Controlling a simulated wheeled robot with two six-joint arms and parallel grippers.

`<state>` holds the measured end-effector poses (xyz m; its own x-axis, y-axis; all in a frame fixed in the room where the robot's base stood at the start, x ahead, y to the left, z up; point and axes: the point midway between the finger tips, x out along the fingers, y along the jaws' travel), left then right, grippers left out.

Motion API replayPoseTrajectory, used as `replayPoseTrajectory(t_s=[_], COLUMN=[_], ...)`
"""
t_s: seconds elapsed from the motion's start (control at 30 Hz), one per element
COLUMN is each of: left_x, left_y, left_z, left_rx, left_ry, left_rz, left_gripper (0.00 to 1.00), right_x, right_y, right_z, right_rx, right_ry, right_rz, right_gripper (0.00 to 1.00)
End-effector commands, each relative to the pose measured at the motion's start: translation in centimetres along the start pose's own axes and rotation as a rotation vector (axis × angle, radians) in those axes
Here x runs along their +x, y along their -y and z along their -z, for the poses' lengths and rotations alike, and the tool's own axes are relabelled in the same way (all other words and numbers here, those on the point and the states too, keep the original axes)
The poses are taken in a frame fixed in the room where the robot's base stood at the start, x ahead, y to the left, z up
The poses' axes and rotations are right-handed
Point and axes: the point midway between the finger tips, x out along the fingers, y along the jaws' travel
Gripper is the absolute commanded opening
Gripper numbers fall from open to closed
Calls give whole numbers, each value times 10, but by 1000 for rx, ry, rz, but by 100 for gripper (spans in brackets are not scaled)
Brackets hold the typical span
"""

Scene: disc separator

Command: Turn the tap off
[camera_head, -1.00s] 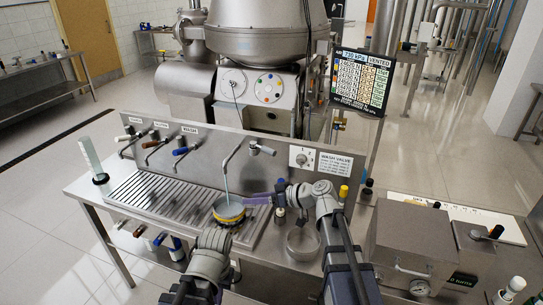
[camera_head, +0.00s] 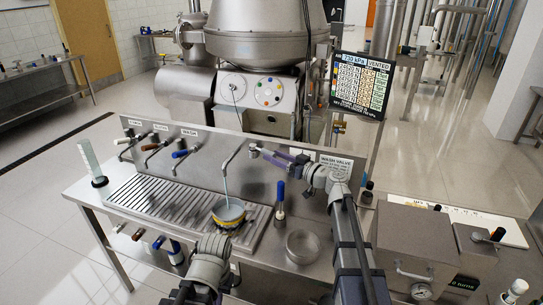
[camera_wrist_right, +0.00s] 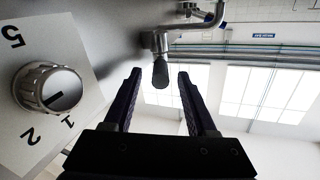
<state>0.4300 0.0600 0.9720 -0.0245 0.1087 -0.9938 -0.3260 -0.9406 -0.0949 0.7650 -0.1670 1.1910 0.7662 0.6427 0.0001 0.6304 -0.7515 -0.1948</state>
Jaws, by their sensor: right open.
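The tap (camera_head: 230,160) is a bent metal spout on the steel back panel, and a pale stream (camera_head: 226,188) runs from it into a bowl (camera_head: 229,211) with a yellow band. The tap's dark-tipped handle (camera_wrist_right: 161,72) lies between the spread fingers of my right gripper (camera_wrist_right: 160,80) in the right wrist view, near the fingertips, with gaps on both sides. In the head view the right gripper (camera_head: 267,154) reaches the handle from the right. My left arm comes in at the bottom, close to the bowl; its fingers are not clearly visible.
A numbered dial (camera_wrist_right: 47,90) sits beside the right gripper. Several levers with coloured handles (camera_head: 180,153) line the panel at left.

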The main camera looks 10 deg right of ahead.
Motion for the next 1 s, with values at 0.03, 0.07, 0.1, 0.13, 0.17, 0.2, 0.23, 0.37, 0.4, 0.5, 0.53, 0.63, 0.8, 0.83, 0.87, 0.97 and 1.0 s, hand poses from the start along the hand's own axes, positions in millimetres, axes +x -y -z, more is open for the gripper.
replayPoseTrajectory(t_s=[0.03,0.07,0.1,0.13,0.17,0.2,0.23,0.37,0.4,0.5,0.53,0.63,0.8,0.83,0.87,0.97,1.0], left_x=[0,0,0,0,0,0,0,0,0,0,0,0,0,0,0,0,0], left_y=[0,0,0,0,0,0,0,0,0,0,0,0,0,0,0,0,0], left_z=[0,0,0,0,0,0,0,0,0,0,0,0,0,0,0,0,0], left_rx=[0,0,0,0,0,0,0,0,0,0,0,0,0,0,0,0,0], left_ry=[0,0,0,0,0,0,0,0,0,0,0,0,0,0,0,0,0], left_rz=[0,0,0,0,0,0,0,0,0,0,0,0,0,0,0,0,0], left_gripper=[0,0,0,0,0,0,0,0,0,0,0,0,0,0,0,0,0], right_x=[8,11,14,16,17,19,20,21,21,20,20,20,20,20,20,20,20], right_y=[-1,-1,-1,-1,0,0,0,0,0,0,0,0,0,0,0,0,0], right_z=[0,0,0,0,0,0,0,0,0,0,0,0,0,0,0,0,0], right_rx=[0,0,0,0,0,0,0,0,0,0,0,0,0,0,0,0,0], right_ry=[1,0,0,0,0,0,0,0,0,0,0,0,0,0,0,0,0], right_rz=[2,1,1,0,0,0,0,0,0,0,0,0,0,0,0,0,0], right_gripper=[57,57,57,57,57,57,57,57,57,57,56,45,26,22,19,8,3])
